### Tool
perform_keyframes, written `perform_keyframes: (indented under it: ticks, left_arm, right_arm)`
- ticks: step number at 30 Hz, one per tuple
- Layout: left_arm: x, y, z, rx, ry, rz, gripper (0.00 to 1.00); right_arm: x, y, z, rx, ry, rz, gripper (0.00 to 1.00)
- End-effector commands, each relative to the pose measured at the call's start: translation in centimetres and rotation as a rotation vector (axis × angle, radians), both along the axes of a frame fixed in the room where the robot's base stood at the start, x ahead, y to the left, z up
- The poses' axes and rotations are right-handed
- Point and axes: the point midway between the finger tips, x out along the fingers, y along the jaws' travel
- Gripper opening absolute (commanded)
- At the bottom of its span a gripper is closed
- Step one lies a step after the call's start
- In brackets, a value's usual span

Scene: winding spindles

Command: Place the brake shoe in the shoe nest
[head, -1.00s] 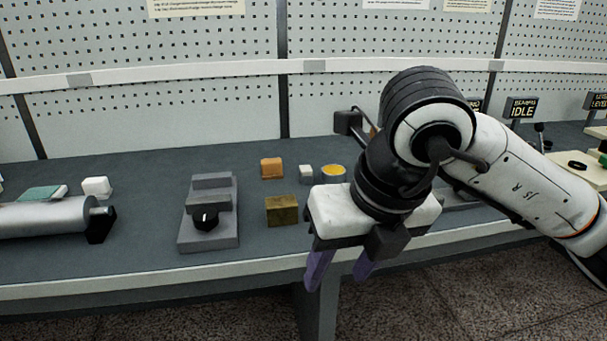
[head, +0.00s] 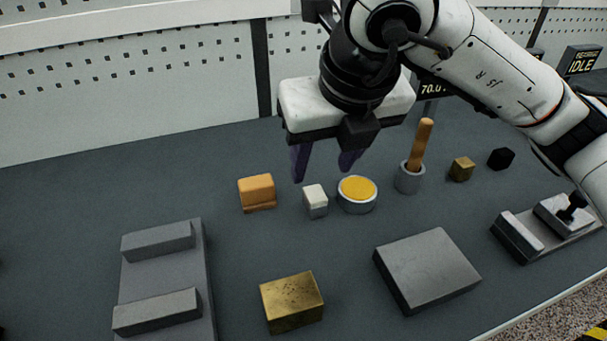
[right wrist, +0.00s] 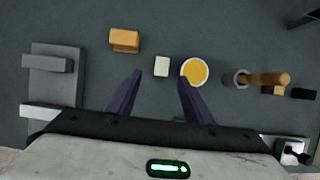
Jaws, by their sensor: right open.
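No part is labelled as the brake shoe. The orange two-layered block (head: 257,192), with a darker strip along its base, looks most like it, but I cannot be sure. It stands on the bench left of my right gripper. A grey fixture (head: 205,275) with two raised bars, cut off by the lower edge, may be the shoe nest; its space between the bars is empty. My right gripper (head: 323,168) is open and empty, raised over the bench with its purple fingers down. In the right wrist view a small white block (right wrist: 162,66) shows between the fingertips (right wrist: 160,78). My left gripper is not in view.
A round tin with yellow contents (head: 357,193) stands right of the white block. Beyond it are a grey cup with a wooden handle (head: 409,178), a small brass cube (head: 461,169) and a black block (head: 501,158). A brass block (head: 292,300) and a flat grey plate (head: 427,268) lie nearer.

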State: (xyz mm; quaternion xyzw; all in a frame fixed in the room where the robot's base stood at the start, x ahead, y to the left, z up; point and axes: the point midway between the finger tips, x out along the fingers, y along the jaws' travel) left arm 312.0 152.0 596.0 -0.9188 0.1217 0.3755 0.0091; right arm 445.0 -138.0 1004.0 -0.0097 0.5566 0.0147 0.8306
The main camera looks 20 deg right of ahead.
Motion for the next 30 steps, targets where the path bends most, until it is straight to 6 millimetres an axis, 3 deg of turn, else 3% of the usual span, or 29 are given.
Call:
perform_keyframes:
  ticks: [6,13,21,30]
  left_arm:
    - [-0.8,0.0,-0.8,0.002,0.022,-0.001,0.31]
    - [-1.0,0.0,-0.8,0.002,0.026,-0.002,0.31]
    - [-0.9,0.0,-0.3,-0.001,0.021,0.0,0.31]
    - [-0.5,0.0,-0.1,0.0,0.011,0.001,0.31]
  right_arm:
    - [1.2,-0.1,-3.2,-0.001,0.004,-0.003,0.47]
    - [2.0,-0.1,-4.8,-0.001,0.004,-0.003,0.47]
    - [3.4,-0.4,-8.4,-0.001,0.004,-0.003,0.47]
    - [3.7,-0.4,-9.0,-0.001,0.001,0.0,0.47]
